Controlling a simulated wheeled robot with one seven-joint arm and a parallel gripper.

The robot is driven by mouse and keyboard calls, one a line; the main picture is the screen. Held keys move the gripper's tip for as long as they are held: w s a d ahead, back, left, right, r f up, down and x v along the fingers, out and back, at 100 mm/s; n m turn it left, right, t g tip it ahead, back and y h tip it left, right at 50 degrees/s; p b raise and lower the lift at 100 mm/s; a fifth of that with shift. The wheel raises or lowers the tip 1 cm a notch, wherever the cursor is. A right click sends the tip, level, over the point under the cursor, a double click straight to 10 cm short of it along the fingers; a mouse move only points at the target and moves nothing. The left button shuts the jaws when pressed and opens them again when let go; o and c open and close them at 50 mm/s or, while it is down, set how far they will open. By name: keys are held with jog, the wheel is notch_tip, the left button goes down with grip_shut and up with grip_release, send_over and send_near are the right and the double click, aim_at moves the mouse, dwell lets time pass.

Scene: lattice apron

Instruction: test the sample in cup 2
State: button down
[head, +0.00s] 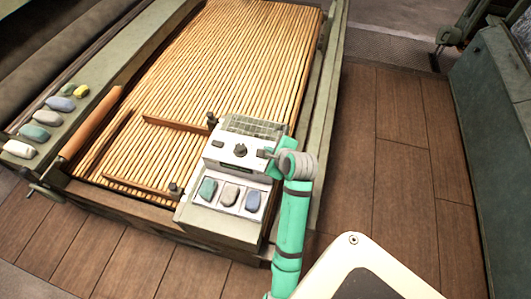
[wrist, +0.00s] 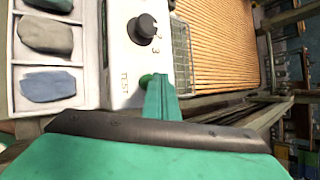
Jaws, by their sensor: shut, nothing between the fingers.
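A boxy tester (head: 219,153) with a white panel stands on the slatted bed's near right corner. Its front tray holds three lumps: teal (head: 207,189), grey (head: 230,194) and blue (head: 253,201). The grey one, in the middle compartment, also shows in the wrist view (wrist: 45,37). A dark knob (wrist: 142,28) has small numerals beside it; I cannot surely tell which it points to. A green button (wrist: 146,79) sits by the lettering TEST. My gripper (wrist: 161,84) is shut and empty, its tips at the button and partly covering it; contact is unclear.
A mesh grille (wrist: 181,50) lies beside the panel. Several coloured lumps (head: 34,132) rest on the left rail, near a wooden roller (head: 91,121). The slatted bed (head: 230,55) is mostly clear. A green cabinet (head: 495,130) stands right, across open plank floor (head: 400,170).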

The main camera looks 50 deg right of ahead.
jog(key=shift+r, duration=0.4)
jog(key=shift+r, duration=0.1)
jog(key=shift+w+r, duration=0.2)
jog(key=shift+r, duration=2.05)
jog(key=shift+s+d+r, duration=0.1)
jog(key=shift+s+r, duration=0.05)
jog(key=shift+s, duration=0.05)
jog(key=shift+w+a, duration=0.1)
jog(key=shift+a, duration=0.1)
jog(key=shift+d, duration=0.15)
